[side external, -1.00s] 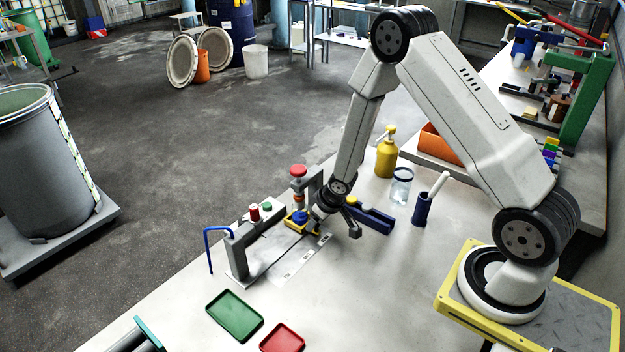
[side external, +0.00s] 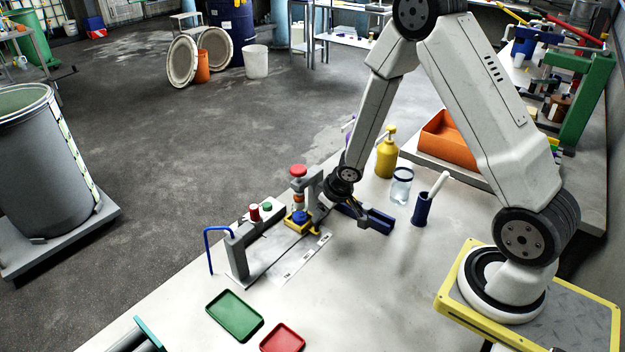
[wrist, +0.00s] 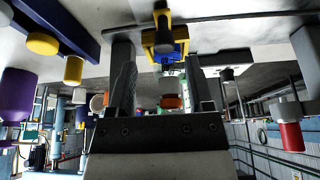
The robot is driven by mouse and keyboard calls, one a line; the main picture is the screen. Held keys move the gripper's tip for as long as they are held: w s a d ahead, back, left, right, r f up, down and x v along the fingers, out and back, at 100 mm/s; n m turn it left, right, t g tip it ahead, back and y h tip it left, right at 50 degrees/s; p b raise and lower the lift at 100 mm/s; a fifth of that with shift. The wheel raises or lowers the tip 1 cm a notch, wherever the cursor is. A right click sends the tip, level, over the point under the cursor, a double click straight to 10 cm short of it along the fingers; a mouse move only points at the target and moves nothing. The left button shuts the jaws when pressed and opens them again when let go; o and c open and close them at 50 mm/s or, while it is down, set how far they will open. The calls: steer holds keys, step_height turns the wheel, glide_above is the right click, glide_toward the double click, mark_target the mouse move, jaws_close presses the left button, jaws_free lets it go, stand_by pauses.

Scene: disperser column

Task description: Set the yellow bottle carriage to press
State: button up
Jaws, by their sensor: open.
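The yellow carriage (side external: 302,228) holds a blue part (side external: 299,216) and sits on a track below the column with the red knob (side external: 298,170). It is at the end of the track near the column; label cards (side external: 305,257) beside the track are too small to read. My gripper (side external: 328,197) is just right of the carriage, partly hidden by my wrist. In the wrist view my gripper (wrist: 162,88) has its two dark fingers apart. The yellow carriage (wrist: 165,42) shows beyond and between the fingertips there, with no clear contact.
A grey frame with red and green buttons (side external: 267,207) and a blue bent tube (side external: 210,240) stands left. A blue block (side external: 375,220), yellow pump bottle (side external: 387,155), glass jar (side external: 401,186) and blue holder (side external: 422,208) stand right. Green (side external: 235,316) and red (side external: 283,338) trays lie in front.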

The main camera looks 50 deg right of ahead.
steer(key=shift+v, duration=1.4)
steer(key=s+a+r+g, duration=0.1)
steer(key=s+a+r, duration=0.7)
steer(key=s+r, duration=0.3)
steer(key=shift+s+g, duration=0.2)
steer(key=shift+g, duration=0.2)
